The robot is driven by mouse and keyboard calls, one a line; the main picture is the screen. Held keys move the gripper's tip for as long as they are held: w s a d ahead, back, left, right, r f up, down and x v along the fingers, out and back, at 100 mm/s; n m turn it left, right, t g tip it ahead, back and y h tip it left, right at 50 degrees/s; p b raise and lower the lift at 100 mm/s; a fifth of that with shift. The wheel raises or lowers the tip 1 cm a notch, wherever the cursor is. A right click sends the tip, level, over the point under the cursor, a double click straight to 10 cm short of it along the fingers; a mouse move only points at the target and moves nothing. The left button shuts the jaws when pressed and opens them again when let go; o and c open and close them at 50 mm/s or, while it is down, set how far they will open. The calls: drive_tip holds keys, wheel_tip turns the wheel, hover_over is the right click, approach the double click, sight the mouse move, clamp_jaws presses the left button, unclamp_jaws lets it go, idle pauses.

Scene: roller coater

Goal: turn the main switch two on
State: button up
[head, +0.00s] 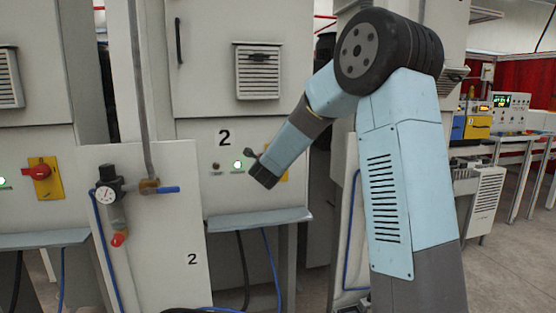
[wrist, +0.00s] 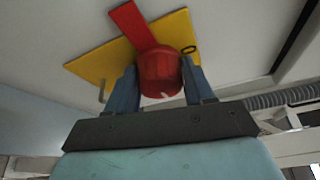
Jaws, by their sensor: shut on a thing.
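The main switch two has a red rotary handle (wrist: 160,70) on a yellow plate (wrist: 95,68), seen close in the wrist view. The handle's lever points up and to the left there. My gripper (wrist: 160,82) has one finger on each side of the round red hub and is shut on it. In the head view my arm reaches the panel of the cabinet marked 2 (head: 224,138). Only a sliver of the yellow plate (head: 284,176) shows behind my arm there, and the red handle is hidden. A green lamp (head: 238,165) is lit left of it.
A second red switch (head: 42,171) on a yellow plate is on the left cabinet. A grey shelf (head: 258,219) juts out below the panel. A white panel with a gauge (head: 106,196) and blue valve handle stands in front to the left.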

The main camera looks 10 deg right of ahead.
drive_tip(key=shift+f, duration=0.3)
drive_tip(key=o, duration=0.7)
drive_tip(key=shift+c, duration=0.2)
drive_tip(key=o, duration=0.3)
drive_tip(key=shift+r, duration=0.15)
drive_tip(key=v, duration=1.3)
drive_tip(key=shift+s, duration=0.35)
drive_tip(key=shift+a, duration=0.1)
